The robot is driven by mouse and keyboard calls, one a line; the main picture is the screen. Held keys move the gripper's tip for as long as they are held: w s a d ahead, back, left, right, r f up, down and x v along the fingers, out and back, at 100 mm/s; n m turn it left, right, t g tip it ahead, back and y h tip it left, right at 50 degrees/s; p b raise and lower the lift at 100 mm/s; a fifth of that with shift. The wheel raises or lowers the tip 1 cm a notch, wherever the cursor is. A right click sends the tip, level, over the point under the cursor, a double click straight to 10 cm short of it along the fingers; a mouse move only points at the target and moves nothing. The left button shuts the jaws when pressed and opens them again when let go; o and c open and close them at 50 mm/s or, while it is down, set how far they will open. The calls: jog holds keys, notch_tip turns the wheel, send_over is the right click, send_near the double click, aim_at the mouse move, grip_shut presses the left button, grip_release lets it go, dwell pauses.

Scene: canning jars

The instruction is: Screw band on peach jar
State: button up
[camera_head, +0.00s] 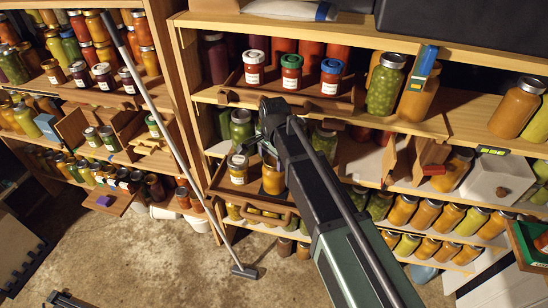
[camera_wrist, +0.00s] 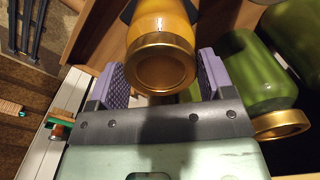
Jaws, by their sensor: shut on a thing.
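The peach jar (camera_head: 273,179), orange glass, stands upright in a wooden tray on the middle shelf in the head view. In the wrist view the orange jar (camera_wrist: 160,22) has a gold band (camera_wrist: 162,67) at its mouth. My gripper (camera_head: 264,146) is at the top of this jar. In the wrist view the purple-padded fingers of my gripper (camera_wrist: 164,75) are shut on the gold band, one on each side. The band looks in line with the jar; I cannot tell how far it is threaded. My arm hides part of the tray.
A jar with a pale label (camera_head: 238,169) stands just left of the peach jar. A green jar (camera_head: 241,128) is behind it. The wrist view shows green jars (camera_wrist: 240,82) and another gold ring (camera_wrist: 281,125) at right. Red jars (camera_head: 291,72) stand on the shelf above.

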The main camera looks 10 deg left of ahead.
aim_at(274, 160)
jog(key=shift+m, duration=0.7)
jog(key=o, duration=1)
jog(key=shift+r, duration=0.1)
notch_tip(274, 160, up, 11)
jog(key=p, duration=1)
jog(key=shift+f+p, duration=0.2)
jog(key=shift+p, duration=0.2)
